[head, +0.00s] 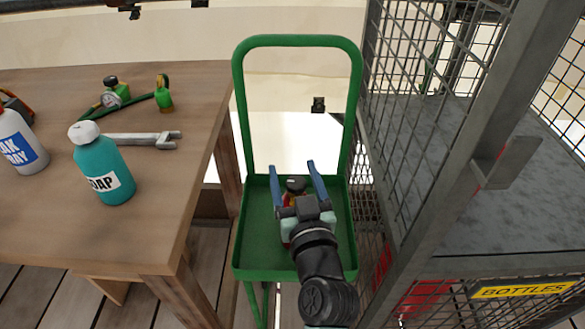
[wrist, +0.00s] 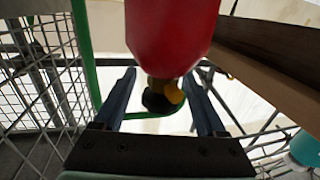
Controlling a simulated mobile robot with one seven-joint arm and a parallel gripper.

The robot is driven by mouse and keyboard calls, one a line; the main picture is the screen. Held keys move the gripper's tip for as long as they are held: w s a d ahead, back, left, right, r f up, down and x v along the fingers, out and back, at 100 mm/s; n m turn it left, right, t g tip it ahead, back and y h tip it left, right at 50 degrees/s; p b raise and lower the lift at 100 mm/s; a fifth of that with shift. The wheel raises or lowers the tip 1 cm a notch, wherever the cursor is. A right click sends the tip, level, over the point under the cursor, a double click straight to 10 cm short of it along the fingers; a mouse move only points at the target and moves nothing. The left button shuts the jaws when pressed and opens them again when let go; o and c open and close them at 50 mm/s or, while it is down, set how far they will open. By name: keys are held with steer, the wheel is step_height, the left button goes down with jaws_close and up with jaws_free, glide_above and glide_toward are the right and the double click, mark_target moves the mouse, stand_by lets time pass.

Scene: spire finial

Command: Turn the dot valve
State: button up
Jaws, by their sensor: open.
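A red cylinder (wrist: 172,35) with a dark knob (wrist: 156,100) and a yellow part (wrist: 174,92) at its neck fills the upper middle of the wrist view. In the head view the dark knob (head: 295,184) shows above a little red, over the green cart (head: 250,262). I see no dot mark, so I cannot tell if this is the dot valve. My gripper (head: 293,171) is open, with its blue fingers on either side of the knob; in the wrist view my gripper (wrist: 159,74) shows gaps beside the knob. My wrist hides most of the cylinder in the head view.
A wooden table (head: 190,85) at left holds a hose with a gauge (head: 117,92), a wrench (head: 145,139), a teal soap bottle (head: 102,170) and a white bottle (head: 20,145). A grey mesh cage (head: 440,180) with a bottles sign (head: 522,290) stands close on the right.

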steer(key=shift+w+a, duration=0.1)
steer(key=shift+w, duration=0.35)
jaws_close()
steer(key=shift+r+p, duration=0.15)
steer(key=shift+p, duration=0.4)
steer(key=shift+r+m+h+p, duration=0.1)
steer(key=shift+m+h+p, duration=0.5)
steer(key=shift+p, duration=0.6)
steer(key=shift+d+h+p, duration=0.2)
steer(key=shift+h+p, duration=0.3)
steer(key=shift+p, duration=0.25)
steer(key=shift+f, duration=0.2)
